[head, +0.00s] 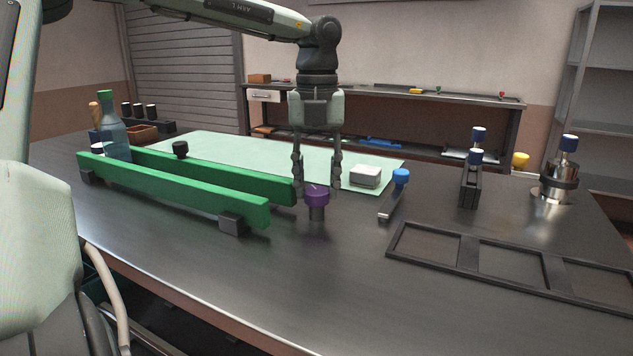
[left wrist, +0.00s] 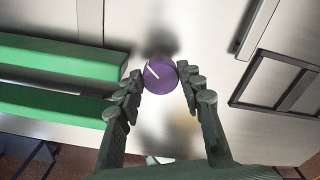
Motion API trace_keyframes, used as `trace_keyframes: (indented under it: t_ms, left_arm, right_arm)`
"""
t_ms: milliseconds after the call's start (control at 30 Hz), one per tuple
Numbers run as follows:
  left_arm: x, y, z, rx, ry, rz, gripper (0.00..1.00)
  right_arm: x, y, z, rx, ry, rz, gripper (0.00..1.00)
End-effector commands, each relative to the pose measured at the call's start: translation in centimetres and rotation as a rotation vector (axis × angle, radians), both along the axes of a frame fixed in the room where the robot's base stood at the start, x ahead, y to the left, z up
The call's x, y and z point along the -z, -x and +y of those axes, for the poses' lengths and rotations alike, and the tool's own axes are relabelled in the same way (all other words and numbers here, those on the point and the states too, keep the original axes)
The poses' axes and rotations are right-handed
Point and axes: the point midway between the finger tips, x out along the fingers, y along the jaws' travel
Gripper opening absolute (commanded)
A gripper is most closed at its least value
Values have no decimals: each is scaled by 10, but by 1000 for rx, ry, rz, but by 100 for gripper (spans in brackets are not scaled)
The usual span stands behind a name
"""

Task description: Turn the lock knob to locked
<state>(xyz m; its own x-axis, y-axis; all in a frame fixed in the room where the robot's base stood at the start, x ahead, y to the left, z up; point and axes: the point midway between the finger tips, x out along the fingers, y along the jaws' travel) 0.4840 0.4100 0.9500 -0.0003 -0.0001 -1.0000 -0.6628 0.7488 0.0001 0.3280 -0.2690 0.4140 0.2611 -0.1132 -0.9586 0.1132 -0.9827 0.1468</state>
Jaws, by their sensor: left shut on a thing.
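The lock knob is a purple round cap (head: 316,196) on a short dark post, standing on the dark table right of the green rails. In the left wrist view the knob (left wrist: 159,82) shows a white pointer line slanting to the upper left. My left gripper (head: 317,188) points straight down over it, one finger on each side. In the left wrist view my left gripper's fingertips (left wrist: 160,74) are closed against the knob's sides. No lock or unlock marks can be made out. My right gripper is not in view.
Two green rails (head: 175,190) lie close on the left. A blue-knobbed lever (head: 392,198) and a white block (head: 365,176) stand to the right. A dark three-part frame (head: 475,252), a clamp (head: 470,183) and a metal cylinder (head: 556,184) are farther right. The table front is clear.

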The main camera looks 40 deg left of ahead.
Motion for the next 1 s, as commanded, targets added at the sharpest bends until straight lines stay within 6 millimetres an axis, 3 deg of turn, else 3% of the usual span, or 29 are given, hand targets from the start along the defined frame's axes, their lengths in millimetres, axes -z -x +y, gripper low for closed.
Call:
trace_keyframes:
  t_ms: [600, 1000]
  left_arm:
    - [-1, -1, -1, 575, -1, -1, 8]
    - [-1, -1, -2, 829, -2, -2, 8]
  right_arm:
    - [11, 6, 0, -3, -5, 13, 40]
    - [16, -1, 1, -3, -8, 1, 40]
